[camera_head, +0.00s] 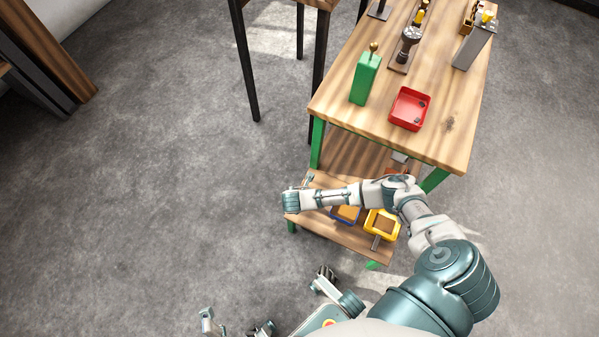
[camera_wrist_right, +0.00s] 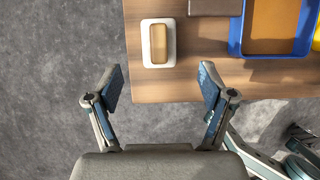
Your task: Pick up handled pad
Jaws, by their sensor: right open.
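The handled pad (camera_wrist_right: 159,43) is a white rounded block with a tan-brown handle on top. It lies near the left end of a wooden lower shelf (camera_wrist_right: 180,90), close to its front edge, in the right wrist view. My right gripper (camera_wrist_right: 160,82) is open and empty, its two fingers spread to either side below the pad and apart from it. In the head view my right arm (camera_head: 335,196) reaches left across the shelf; I cannot make out the pad there.
A blue-rimmed tray (camera_wrist_right: 234,40) and a yellow tray (camera_head: 382,225) sit right of the pad. A brown block (camera_wrist_right: 215,6) lies behind. Floor left of the shelf is clear.

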